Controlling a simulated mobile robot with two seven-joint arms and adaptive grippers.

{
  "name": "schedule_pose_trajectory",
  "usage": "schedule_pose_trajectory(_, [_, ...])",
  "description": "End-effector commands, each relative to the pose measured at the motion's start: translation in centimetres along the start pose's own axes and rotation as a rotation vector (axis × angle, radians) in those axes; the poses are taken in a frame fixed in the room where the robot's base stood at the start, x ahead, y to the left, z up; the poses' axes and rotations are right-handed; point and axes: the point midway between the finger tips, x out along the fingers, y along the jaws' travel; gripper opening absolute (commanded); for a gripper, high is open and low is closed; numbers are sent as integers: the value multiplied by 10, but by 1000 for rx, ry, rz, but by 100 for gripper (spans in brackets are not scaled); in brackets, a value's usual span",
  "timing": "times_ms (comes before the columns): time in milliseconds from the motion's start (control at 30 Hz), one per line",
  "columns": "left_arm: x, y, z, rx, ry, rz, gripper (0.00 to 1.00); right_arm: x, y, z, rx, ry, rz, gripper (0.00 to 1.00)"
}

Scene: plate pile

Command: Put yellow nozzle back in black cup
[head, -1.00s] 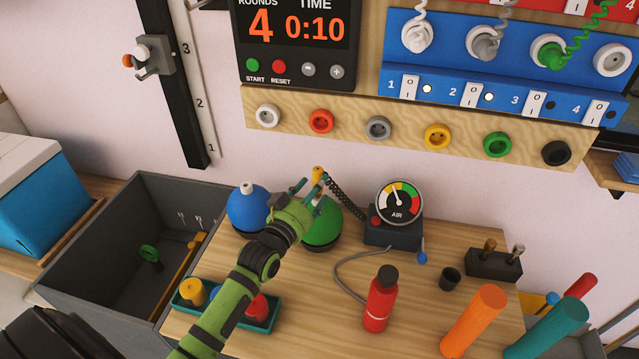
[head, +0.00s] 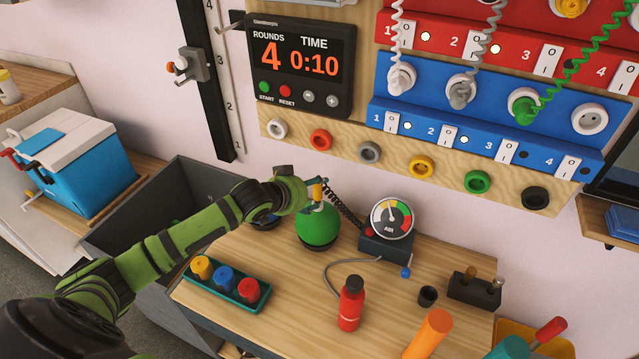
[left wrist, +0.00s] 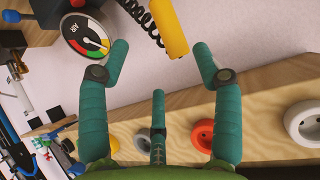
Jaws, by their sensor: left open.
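The yellow nozzle (head: 317,188) is on the end of a coiled black hose, just above the green ball (head: 318,229) in the head view. My left gripper (head: 319,198) is open around or beside it, its arm reaching in from the left. In the left wrist view the yellow nozzle (left wrist: 169,27) lies between the two spread teal fingers of my left gripper (left wrist: 161,50), near their tips; I see no clear contact. The small black cup (head: 427,296) stands upright on the wooden bench, right of the red bottle.
An air gauge (head: 390,219) stands right of the green ball, and a red bottle (head: 351,304) stands in front. A teal tray (head: 214,293) holds coloured weights. Bare bench lies between tray and bottle.

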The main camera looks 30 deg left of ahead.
Motion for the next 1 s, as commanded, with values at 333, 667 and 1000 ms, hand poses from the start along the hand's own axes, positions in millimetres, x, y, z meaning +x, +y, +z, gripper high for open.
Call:
schedule_pose_trajectory(333, [27,-4,1,-4,-9,-4,65,-5,-28,-5,2,7,-36,0])
schedule_pose_trajectory(667, [65,-8,3,-3,-8,-4,65,-7,-23,2,-1,-3,-30,0])
schedule_pose_trajectory(1000, [70,-8,3,0,-7,-3,65,-7,-16,0,4,-2,-21,0])
